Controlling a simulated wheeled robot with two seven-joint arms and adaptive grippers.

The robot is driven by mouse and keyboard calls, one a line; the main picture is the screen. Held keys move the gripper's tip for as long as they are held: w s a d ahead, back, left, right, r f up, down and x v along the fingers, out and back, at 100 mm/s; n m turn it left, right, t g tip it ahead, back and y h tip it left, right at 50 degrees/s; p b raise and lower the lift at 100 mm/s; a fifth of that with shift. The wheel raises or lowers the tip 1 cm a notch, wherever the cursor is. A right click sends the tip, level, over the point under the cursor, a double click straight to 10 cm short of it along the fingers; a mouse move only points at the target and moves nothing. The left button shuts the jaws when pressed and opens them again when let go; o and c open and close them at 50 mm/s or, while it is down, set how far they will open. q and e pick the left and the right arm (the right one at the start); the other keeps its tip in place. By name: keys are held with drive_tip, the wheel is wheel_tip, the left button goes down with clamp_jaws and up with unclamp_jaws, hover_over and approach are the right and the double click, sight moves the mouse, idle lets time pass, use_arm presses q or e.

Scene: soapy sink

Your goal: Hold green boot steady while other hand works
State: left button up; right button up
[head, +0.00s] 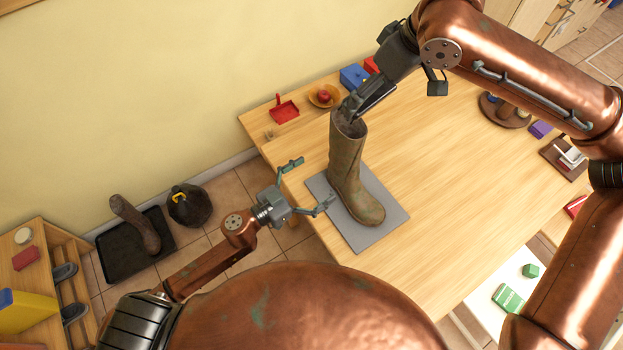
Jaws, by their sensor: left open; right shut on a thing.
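A green-brown boot (346,170) stands upright on a grey mat (381,237) on the wooden table, its toe toward the lower right. My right gripper (349,114) comes down from above and is shut on the boot's top rim. The inner side of the rim is partly hidden by the fingers. My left gripper (312,184) is open and empty, to the left of the boot and apart from it, near the table's left edge. Its fingers are spread, pointing toward the boot.
Another boot (135,223) lies on a black tray (115,257) on the floor.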

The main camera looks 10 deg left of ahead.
sight(345, 160)
use_arm(q)
drive_tip(key=x, duration=1)
drive_tip(key=shift+w+d, duration=0.15)
drive_tip(key=shift+w, duration=0.05)
drive_tip(key=shift+c, duration=0.7)
drive_tip(key=c, duration=1.5)
drive_tip(key=o, duration=1.6)
drive_tip(key=shift+o, duration=0.2)
drive_tip(key=c, duration=0.9)
